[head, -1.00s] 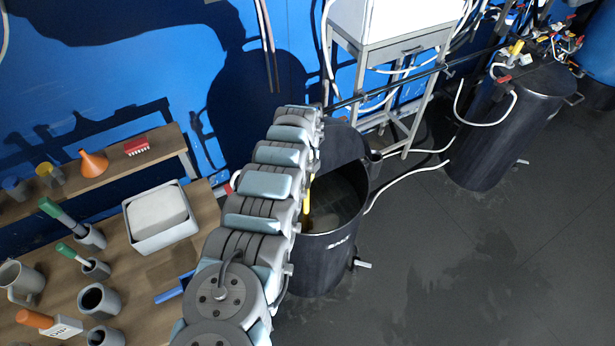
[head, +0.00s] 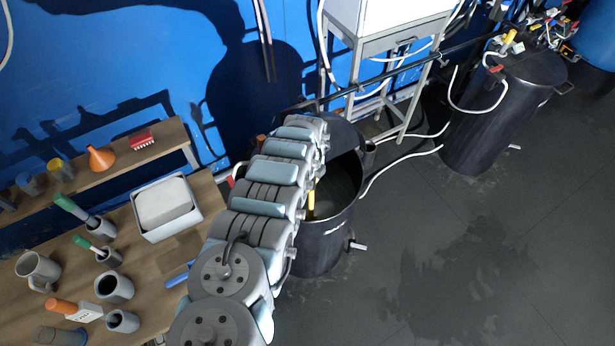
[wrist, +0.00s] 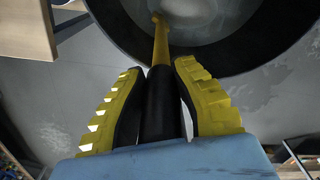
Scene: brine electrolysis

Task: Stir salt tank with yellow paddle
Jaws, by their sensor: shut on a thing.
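The salt tank (head: 325,243) is a black open-topped barrel with murky liquid inside, in the middle of the head view beside my arm. The yellow paddle (head: 311,203) shows as a short yellow shaft inside the tank's mouth. In the wrist view my gripper (wrist: 163,90) is shut on the paddle's black handle, and the yellow shaft (wrist: 161,42) runs down into the tank. The tank's dark rim (wrist: 250,55) curves across the top of that view. In the head view my arm hides the gripper.
A wooden bench (head: 150,262) on the left holds a white tub (head: 165,207), grey cups and brushes. A second black tank (head: 490,120) with hoses stands at the back right. A metal stand (head: 412,75) is behind the salt tank. The floor at right is clear.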

